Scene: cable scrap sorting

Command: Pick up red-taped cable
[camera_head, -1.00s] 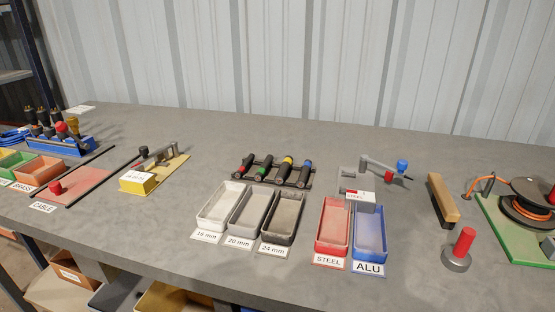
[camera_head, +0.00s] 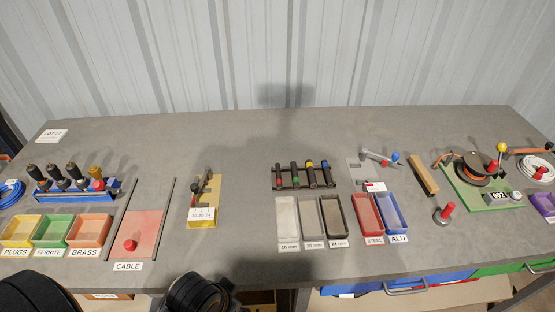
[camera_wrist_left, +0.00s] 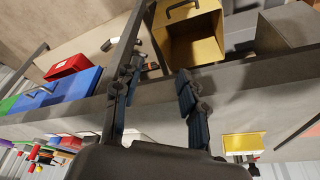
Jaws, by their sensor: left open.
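No cable with red tape can be made out clearly in either view. A red board (camera_head: 138,232) with a red knob (camera_head: 130,245) lies behind the CABLE label (camera_head: 128,266), between two dark rails. A blue cable coil (camera_head: 11,192) is at the far left, orange cable is on a reel (camera_head: 473,168) at the right, and a white coil (camera_head: 536,168) lies beyond it. My left gripper (camera_wrist_left: 156,85) is open and empty in the left wrist view, near the table's front edge. Its fingers do not show in the head view. My right gripper is not in view.
Plugs, ferrite and brass bins (camera_head: 68,232) stand at the left. A yellow fixture (camera_head: 203,212), grey size bins (camera_head: 311,222) and red and blue metal bins (camera_head: 392,212) stand further right. Crates (camera_wrist_left: 190,40) and drawers sit below the table.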

